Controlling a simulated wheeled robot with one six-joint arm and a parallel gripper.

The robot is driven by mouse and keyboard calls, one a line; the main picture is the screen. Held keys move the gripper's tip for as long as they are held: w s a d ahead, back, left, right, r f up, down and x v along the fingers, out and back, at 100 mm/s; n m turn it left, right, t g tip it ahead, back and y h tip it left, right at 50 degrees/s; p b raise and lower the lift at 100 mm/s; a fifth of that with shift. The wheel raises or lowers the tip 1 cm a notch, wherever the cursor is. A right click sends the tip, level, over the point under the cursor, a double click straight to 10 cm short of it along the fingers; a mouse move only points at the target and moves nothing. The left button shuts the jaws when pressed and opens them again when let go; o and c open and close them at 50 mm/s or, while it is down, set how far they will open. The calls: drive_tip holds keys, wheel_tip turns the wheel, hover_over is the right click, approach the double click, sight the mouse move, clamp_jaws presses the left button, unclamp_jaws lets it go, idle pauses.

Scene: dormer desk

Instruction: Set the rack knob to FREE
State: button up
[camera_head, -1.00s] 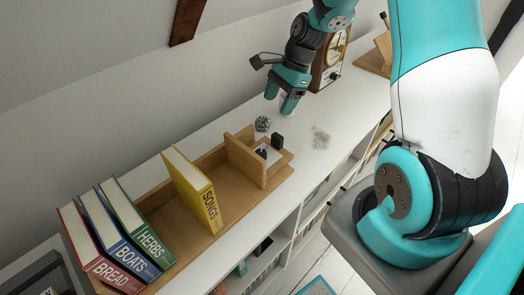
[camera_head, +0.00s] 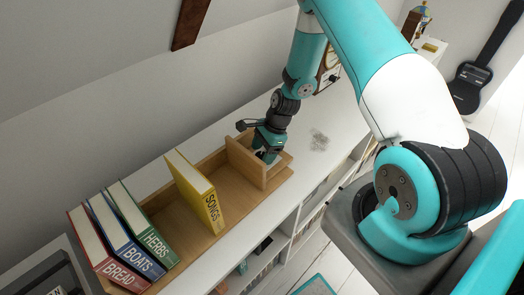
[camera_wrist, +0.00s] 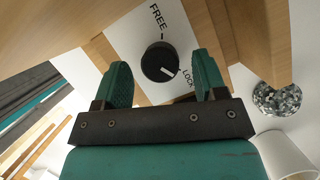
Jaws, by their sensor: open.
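The rack knob (camera_wrist: 160,62) is a black dial on a white plate in the wrist view. Its white pointer mark points toward the LOCK label (camera_wrist: 184,82); the FREE label (camera_wrist: 157,18) is above it. My gripper (camera_wrist: 163,66) is open, with one teal fingertip on each side of the knob, apart from it as far as I can see. In the head view my gripper (camera_head: 267,151) is down at the right end of the wooden rack (camera_head: 218,173), beside its upright divider (camera_head: 243,160), and hides the knob there.
A yellow SONGS book (camera_head: 196,189) leans in the rack. HERBS (camera_head: 142,222), BOATS (camera_head: 125,236) and BREAD (camera_head: 106,250) stand at its left. A speckled round object (camera_wrist: 277,98) and a white cup (camera_wrist: 285,155) are near my gripper. A clock (camera_head: 330,66) stands behind.

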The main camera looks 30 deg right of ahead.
drive_tip(key=shift+a+f, duration=0.2)
drive_tip(key=shift+f, duration=0.3)
drive_tip(key=c, duration=0.9)
